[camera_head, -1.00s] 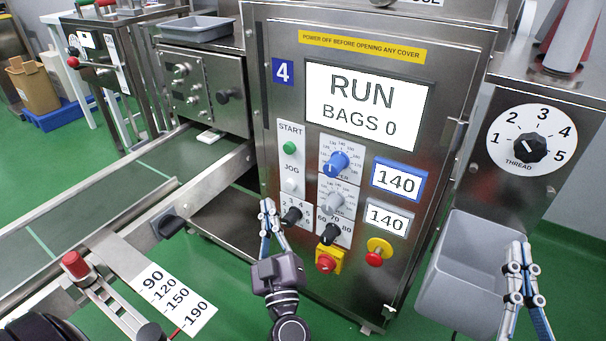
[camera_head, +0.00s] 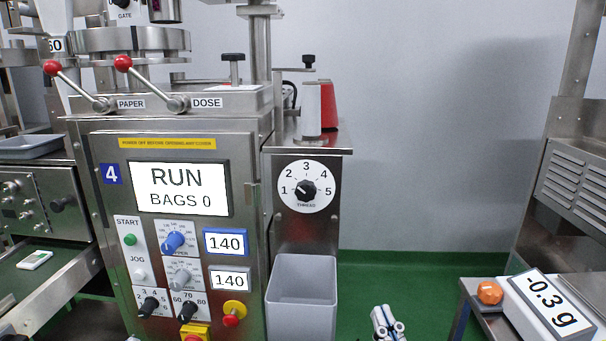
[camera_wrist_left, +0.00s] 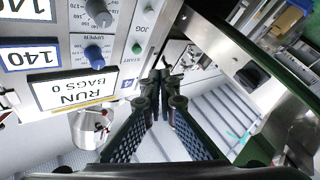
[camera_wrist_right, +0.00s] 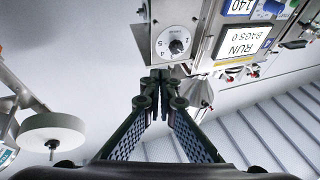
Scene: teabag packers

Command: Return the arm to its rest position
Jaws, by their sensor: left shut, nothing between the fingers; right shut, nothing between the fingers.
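My right gripper (camera_head: 386,325) shows at the bottom edge of the head view, in front of the green floor and right of the grey bin. It is shut and empty; in the right wrist view its fingers (camera_wrist_right: 158,88) meet with nothing between them. My left gripper is outside the head view. In the left wrist view its fingers (camera_wrist_left: 162,88) are shut and empty, near the machine's control panel. The machine's screen (camera_head: 182,188) reads RUN, BAGS 0. Neither gripper visibly touches the machine.
A grey bin (camera_head: 302,290) hangs below the thread dial (camera_head: 305,190). A small white packet (camera_head: 35,260) lies on the conveyor (camera_head: 62,275).

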